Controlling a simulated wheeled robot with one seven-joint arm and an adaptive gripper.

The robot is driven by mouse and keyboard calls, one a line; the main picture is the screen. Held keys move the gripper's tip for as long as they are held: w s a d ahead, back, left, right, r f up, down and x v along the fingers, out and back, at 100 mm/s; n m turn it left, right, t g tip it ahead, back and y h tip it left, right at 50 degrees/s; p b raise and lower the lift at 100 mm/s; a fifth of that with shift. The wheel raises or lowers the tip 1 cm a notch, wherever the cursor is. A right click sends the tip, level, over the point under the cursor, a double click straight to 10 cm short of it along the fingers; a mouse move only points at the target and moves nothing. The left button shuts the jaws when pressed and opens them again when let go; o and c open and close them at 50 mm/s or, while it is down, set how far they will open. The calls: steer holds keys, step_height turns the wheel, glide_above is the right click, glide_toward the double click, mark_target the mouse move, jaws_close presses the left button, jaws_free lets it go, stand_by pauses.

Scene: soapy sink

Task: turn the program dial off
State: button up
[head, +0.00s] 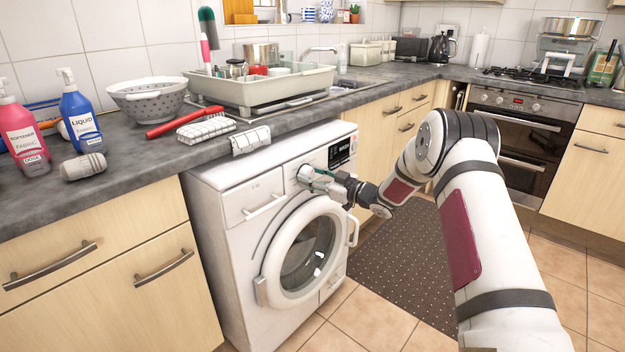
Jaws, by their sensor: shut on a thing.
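The program dial (305,173) is a round white knob on the upper front of the white washing machine (240,240). My gripper (314,180) is at the dial and shut on it, coming in from the right. The fingers cover part of the dial, so its pointer and setting cannot be read. A dark display panel (340,152) is to the right of the dial. The drawer (254,201) to the left of the dial is shut. The round door (304,255) below is shut.
The grey worktop (120,185) overhangs above the machine, with a checked cloth (250,140) hanging over its edge. A red-handled tool (184,121), a colander (148,100) and bottles (78,110) stand or lie on it. A dark dotted mat (400,262) lies on the tiled floor.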

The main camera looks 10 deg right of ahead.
steer(key=n+b, duration=0.3)
steer(key=n, duration=0.1)
steer(key=shift+n+b, duration=1.6)
steer(key=shift+n, duration=0.3)
steer(key=shift+r, duration=0.1)
steer(key=o, duration=1.2)
steer(key=shift+c, duration=0.2)
steer(key=v, duration=1.2)
steer(key=shift+r, duration=0.2)
steer(key=shift+a, duration=0.1)
